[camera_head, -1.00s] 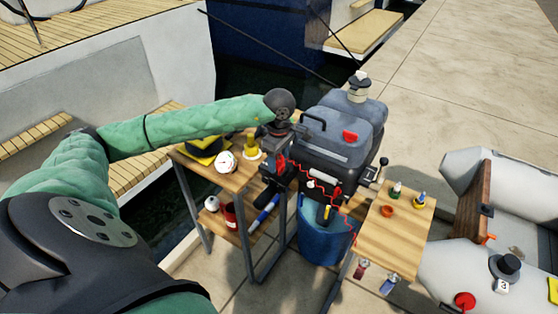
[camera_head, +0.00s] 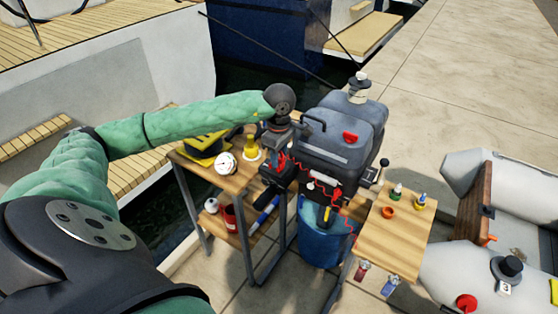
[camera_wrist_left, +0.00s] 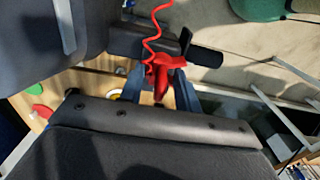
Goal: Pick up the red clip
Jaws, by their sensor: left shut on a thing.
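The red clip (camera_wrist_left: 166,72) is between the fingers of my left gripper (camera_wrist_left: 160,93) in the left wrist view, with a red coiled cord (camera_wrist_left: 152,38) rising from it. In the head view my left gripper (camera_head: 279,170) is beside the front of the grey outboard motor (camera_head: 338,135), and the clip shows as a small red patch (camera_head: 281,160) there. The gripper is shut on the clip. The cord (camera_head: 345,215) hangs down in front of the motor. Whether the clip still touches the motor cannot be told. My right gripper is not in view.
A wooden two-tier table (camera_head: 228,182) with a white ball (camera_head: 226,163) and yellow items stands left of the motor. A blue bin (camera_head: 315,242) is below it. A small wooden table (camera_head: 397,240) with small bottles and a grey inflatable boat (camera_head: 475,265) are to the right.

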